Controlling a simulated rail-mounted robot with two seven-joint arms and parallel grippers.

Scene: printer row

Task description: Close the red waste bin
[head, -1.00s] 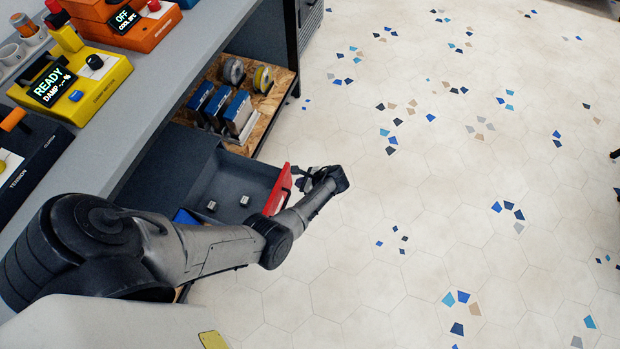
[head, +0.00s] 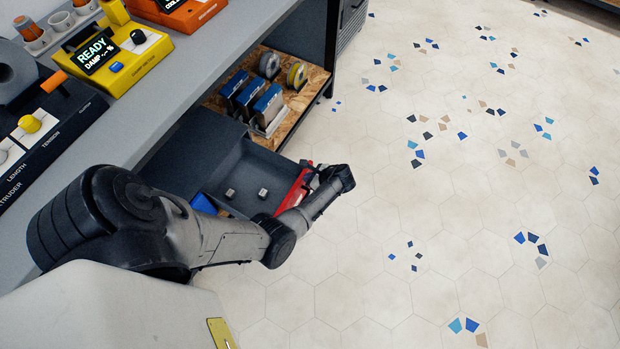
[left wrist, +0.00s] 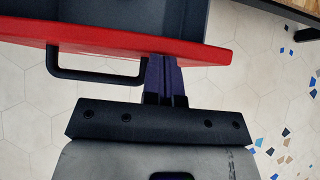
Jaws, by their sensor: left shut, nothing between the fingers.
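The red waste bin is a grey drawer-like box with a red front panel (head: 293,190), standing out from under the bench. Its open top shows two small pale cubes and a blue piece inside. My left gripper (head: 314,176) is at the outer side of the red front. In the left wrist view my shut, empty fingers (left wrist: 164,78) reach the red front (left wrist: 205,52), just right of its black handle (left wrist: 95,77). The handle is not between the fingers. I cannot tell whether the fingertips touch the panel. My right gripper is not in view.
The grey bench (head: 190,95) runs above the bin and holds a yellow device (head: 115,55) reading READY. A wooden shelf (head: 290,107) beyond the bin holds blue boxes and spools. The tiled floor (head: 440,200) to the right is clear.

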